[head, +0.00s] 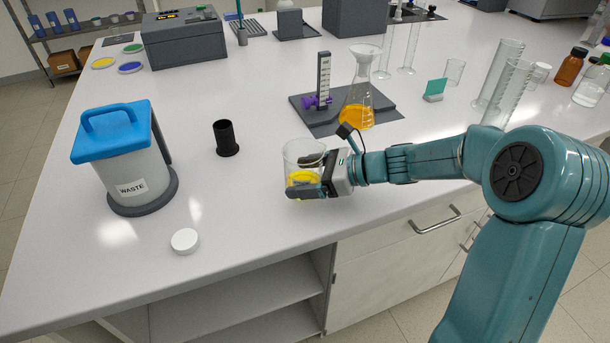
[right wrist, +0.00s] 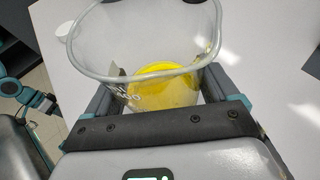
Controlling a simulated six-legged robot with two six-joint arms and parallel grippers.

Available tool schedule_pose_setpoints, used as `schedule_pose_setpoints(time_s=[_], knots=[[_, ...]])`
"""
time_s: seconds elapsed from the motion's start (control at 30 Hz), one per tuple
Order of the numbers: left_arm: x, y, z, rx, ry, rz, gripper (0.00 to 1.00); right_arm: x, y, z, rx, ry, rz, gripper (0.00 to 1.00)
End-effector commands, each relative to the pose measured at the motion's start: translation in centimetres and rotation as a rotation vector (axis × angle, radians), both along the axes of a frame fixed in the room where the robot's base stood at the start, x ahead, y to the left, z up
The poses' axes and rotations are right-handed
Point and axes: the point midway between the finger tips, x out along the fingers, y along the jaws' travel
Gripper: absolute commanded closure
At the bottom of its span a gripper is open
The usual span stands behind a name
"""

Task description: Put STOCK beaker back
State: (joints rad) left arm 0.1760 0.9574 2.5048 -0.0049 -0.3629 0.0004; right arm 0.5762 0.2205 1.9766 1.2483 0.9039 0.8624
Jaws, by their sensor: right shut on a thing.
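A clear beaker (head: 303,157) with a little yellow liquid in the bottom is held at the front of the bench. My right gripper (head: 308,180) is shut on it, with its fingers around the beaker's sides. In the right wrist view the beaker (right wrist: 140,60) stands between the two fingers (right wrist: 158,100), its rim open toward the camera. My left gripper is not in the head view.
A flask (head: 357,100) with orange liquid stands on a dark rig base (head: 388,112) behind my right gripper. A blue-lidded waste bin (head: 135,170), a black cup (head: 226,138) and a white cap (head: 185,241) are to the left. Measuring cylinders (head: 508,95) stand at the right. The front middle bench is clear.

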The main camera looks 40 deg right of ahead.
Motion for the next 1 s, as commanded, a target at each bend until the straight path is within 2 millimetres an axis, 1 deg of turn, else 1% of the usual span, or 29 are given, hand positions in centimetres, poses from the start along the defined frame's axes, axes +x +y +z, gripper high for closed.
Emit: schedule_pose_setpoints(time_s=[0.03,0.07,0.1,0.27,0.37,0.43,0.53,0.8,0.9,1.0], knots=[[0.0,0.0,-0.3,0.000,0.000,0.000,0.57,0.0,0.0,-0.3,0.001,-0.001,0.000,0.56],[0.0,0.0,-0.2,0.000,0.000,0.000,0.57,0.0,0.0,-0.2,0.000,0.000,0.000,0.06],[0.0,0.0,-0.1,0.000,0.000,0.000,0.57,0.0,0.0,-0.2,0.000,0.000,0.000,0.00],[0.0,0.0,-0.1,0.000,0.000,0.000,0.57,0.0,0.0,-0.2,0.000,0.000,0.000,0.00],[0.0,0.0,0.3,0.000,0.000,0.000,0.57,0.0,0.0,0.3,0.000,0.000,0.000,0.00],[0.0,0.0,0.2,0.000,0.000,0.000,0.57,-0.4,-0.5,0.5,0.000,-0.002,-0.003,0.00],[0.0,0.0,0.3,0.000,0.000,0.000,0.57,-1.8,-1.7,1.3,0.000,-0.001,-0.005,0.00],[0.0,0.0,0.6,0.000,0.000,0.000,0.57,-6.2,-5.4,3.6,-0.001,0.000,-0.005,0.00],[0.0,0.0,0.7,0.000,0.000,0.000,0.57,-7.4,-6.4,4.2,-0.001,-0.001,-0.005,0.00],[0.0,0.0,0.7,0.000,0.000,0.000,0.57,-8.1,-7.0,4.5,-0.001,0.001,-0.002,0.00]])
